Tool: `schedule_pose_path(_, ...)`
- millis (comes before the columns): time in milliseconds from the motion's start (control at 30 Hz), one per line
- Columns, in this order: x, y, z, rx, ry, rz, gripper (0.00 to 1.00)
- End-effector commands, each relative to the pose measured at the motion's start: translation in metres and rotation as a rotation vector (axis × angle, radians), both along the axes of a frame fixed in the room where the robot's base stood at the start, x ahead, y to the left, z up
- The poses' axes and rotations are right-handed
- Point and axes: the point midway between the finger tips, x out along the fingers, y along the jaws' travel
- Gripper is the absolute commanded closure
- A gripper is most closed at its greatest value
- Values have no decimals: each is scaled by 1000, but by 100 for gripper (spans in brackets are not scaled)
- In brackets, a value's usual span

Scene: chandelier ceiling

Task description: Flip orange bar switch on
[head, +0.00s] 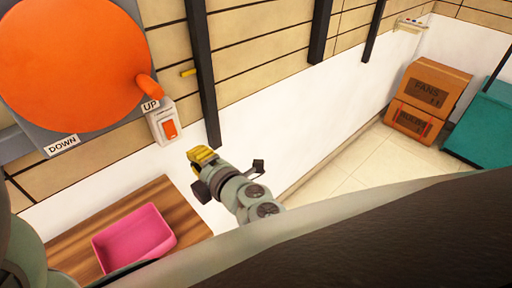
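A large orange disc (72,62) on a grey plate fills the upper left of the head view. A short orange bar (150,88) sticks out at its right edge, by the "UP" label (150,105). A "DOWN" label (62,146) is at the disc's lower edge. Below the "UP" label is a pale wall box with a small orange rocker (169,129). My gripper (202,156), with yellow tips, is to the lower right of this box and looks apart from it. Its finger opening is not clear from this angle.
A wooden surface (82,232) with a pink tray (134,240) is below my gripper. Dark vertical posts (202,75) stand along the wall, with a small yellow peg (188,72) beside one. Cardboard boxes (428,100) and a teal container (482,128) are at right. Pale floor (352,172) shows between.

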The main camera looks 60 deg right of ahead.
Motion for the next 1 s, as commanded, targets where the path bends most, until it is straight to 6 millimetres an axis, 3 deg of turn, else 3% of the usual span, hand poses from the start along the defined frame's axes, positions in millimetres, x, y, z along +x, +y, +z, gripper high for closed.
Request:
schedule_pose_path(233,21,-4,-1,1,-4,5,100)
schedule_pose_path(667,103,-23,-12,3,-5,6,100)
schedule_pose_path(1000,132,-31,-20,1,-2,3,100)
